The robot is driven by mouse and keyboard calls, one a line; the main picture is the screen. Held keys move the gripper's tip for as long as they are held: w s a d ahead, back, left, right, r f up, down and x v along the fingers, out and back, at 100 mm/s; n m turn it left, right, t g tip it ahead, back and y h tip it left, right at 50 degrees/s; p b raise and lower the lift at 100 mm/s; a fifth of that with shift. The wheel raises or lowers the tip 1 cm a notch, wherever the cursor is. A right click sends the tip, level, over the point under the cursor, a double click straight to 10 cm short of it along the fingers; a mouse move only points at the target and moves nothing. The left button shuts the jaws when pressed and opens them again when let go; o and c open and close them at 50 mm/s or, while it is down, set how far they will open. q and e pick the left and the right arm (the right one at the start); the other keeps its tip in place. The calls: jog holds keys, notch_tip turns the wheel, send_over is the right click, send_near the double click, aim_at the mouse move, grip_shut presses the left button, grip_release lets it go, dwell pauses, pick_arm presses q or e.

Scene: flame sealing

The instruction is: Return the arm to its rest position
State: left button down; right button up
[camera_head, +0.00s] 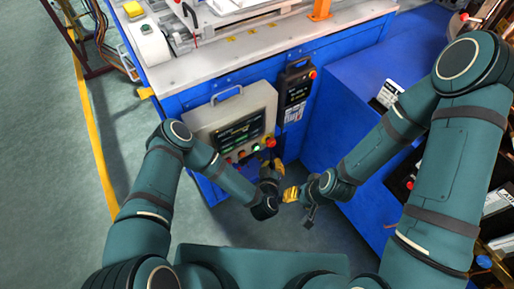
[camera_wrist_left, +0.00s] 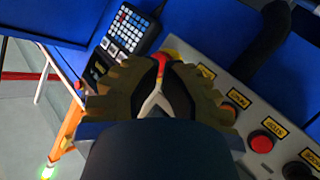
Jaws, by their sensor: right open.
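My left gripper (camera_head: 273,168) is just below the lower right corner of a grey control panel (camera_head: 205,118). In the left wrist view its dark and gold fingers (camera_wrist_left: 160,82) come near each other in front of a red and yellow button (camera_wrist_left: 168,48). Their tips are too unclear to judge the jaws, and I see no held object. My right gripper (camera_head: 291,194) is open, slightly lower and to the right, with gold finger pads. It looks empty. The two grippers are close together in the head view. Both arms reach forward with bent elbows.
The panel has a screen (camera_head: 240,131) and a row of coloured buttons. A dark keypad unit (camera_head: 297,85) hangs beside it on the blue machine (camera_head: 337,50). A blue cabinet (camera_head: 345,97) stands to the right. Grey floor (camera_head: 45,150) with a yellow line lies open on the left.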

dwell(0.3)
pick_arm(q)
jog(key=s+a+r+m+g+h, duration=0.1)
jog(key=s+a+r+g, duration=0.3)
jog(key=s+a+g, duration=0.2)
jog(key=s+a+r+m+g+h, duration=0.1)
jog(key=s+a+r+g, duration=0.3)
jog(key=s, duration=0.6)
jog(key=a+g, duration=0.2)
jog(key=shift+s+a+r+g, duration=0.2)
jog(key=shift+s+g, duration=0.1)
jog(key=shift+g, duration=0.1)
